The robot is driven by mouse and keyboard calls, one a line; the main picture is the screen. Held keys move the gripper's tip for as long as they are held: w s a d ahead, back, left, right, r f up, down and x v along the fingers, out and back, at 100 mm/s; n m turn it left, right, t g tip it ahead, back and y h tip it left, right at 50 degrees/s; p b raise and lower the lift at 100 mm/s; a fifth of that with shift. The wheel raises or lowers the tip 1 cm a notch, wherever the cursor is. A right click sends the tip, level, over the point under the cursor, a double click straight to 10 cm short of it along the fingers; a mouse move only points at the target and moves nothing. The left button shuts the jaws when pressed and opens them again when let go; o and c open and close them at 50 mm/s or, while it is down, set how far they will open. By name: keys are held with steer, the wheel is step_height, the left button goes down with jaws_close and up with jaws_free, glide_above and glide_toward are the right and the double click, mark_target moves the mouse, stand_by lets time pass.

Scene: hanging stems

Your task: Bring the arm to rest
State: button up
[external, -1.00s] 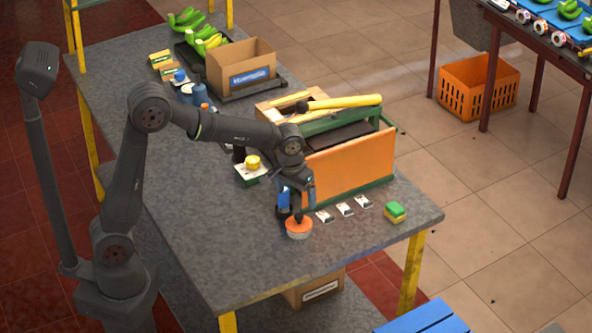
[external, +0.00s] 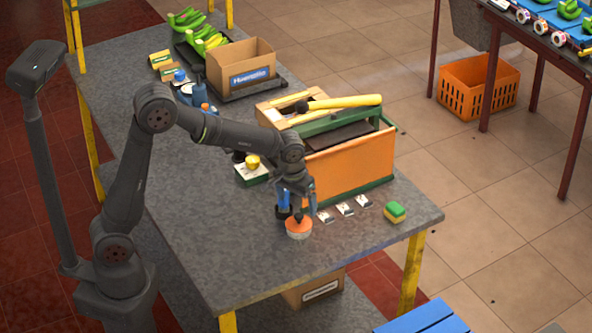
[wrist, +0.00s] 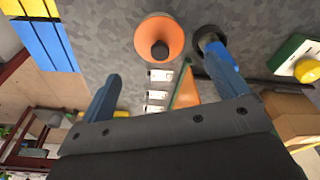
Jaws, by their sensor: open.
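My gripper (external: 297,205) hangs low over the front part of the grey table (external: 230,255), pointing down. In the wrist view its two blue fingers (wrist: 165,85) are spread apart with nothing held between them. An orange round thing with a dark knob and pale rim (external: 299,228) stands on the table just below the gripper; it also shows in the wrist view (wrist: 159,38), beyond the fingertips. A dark round thing (wrist: 208,40) shows beside the right finger and is partly hidden by it.
The table's front left is clear.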

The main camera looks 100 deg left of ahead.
mark_target(299, 215)
steer(key=f, duration=0.4)
steer(key=a+f, duration=0.1)
steer(key=f, duration=0.2)
steer(key=shift+w, duration=0.15)
step_height(299, 215, up, 2)
steer(key=shift+r, duration=0.75)
